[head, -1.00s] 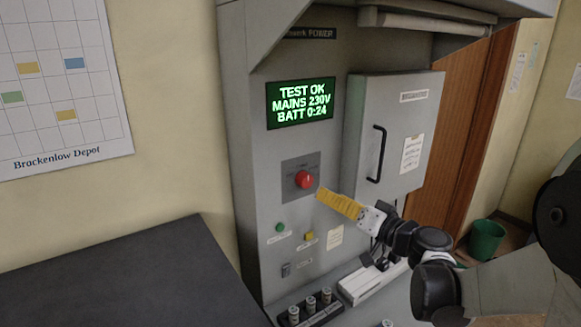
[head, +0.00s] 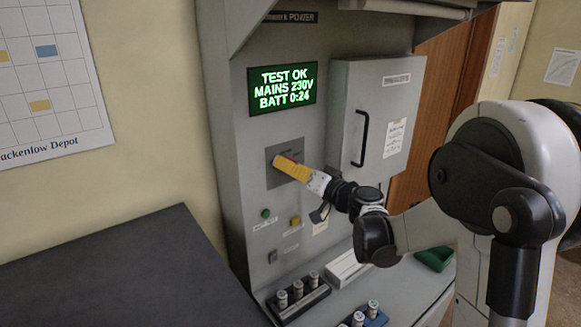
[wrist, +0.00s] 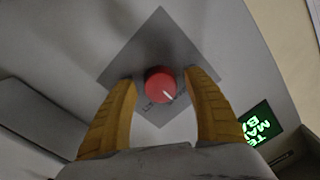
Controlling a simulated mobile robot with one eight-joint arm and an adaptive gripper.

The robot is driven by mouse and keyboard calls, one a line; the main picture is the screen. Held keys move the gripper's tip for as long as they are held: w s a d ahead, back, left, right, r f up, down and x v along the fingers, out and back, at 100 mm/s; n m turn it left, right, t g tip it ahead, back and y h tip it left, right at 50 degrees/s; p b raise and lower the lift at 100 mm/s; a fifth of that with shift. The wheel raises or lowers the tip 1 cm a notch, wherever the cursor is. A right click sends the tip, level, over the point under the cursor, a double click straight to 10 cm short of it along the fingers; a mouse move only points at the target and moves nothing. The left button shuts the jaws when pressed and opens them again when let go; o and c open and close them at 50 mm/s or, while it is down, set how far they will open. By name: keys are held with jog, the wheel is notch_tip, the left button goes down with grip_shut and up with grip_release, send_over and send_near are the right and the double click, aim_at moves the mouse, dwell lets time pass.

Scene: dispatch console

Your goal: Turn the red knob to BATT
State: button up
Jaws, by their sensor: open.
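The red knob (wrist: 160,85) sits on a dark square plate (wrist: 143,50) in the wrist view, with a white pointer line on its face. Lettering on the plate is partly visible, too small to read. My gripper (wrist: 165,95) is open, its yellow fingers on either side of the knob; I cannot tell whether they touch it. In the head view my gripper (head: 283,167) covers most of the knob, leaving a little red (head: 291,157) at the fingertips. The green display (head: 283,88) above reads TEST OK, MAINS 230V, BATT 0:24.
A grey cabinet (head: 345,110) with a black handle stands out to the right of the knob. A green button (head: 266,214) and a yellow button (head: 295,221) sit below. Several small cylinders stand in a rack (head: 292,308) on the ledge. A dark tabletop (head: 120,275) is at left.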

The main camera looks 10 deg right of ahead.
jog(key=shift+c, duration=0.6)
jog(key=c, duration=1.1)
jog(key=shift+m, duration=0.3)
jog(key=shift+f+m+b, duration=0.1)
jog(key=shift+m+b, duration=0.65)
jog(key=shift+m, duration=0.25)
jog(key=m+b, duration=0.1)
jog(key=m, duration=0.2)
jog(key=shift+m, duration=0.4)
jog(key=m+b, duration=0.2)
jog(key=m, duration=0.3)
jog(key=shift+m+t, duration=0.3)
jog(key=shift+t, duration=0.1)
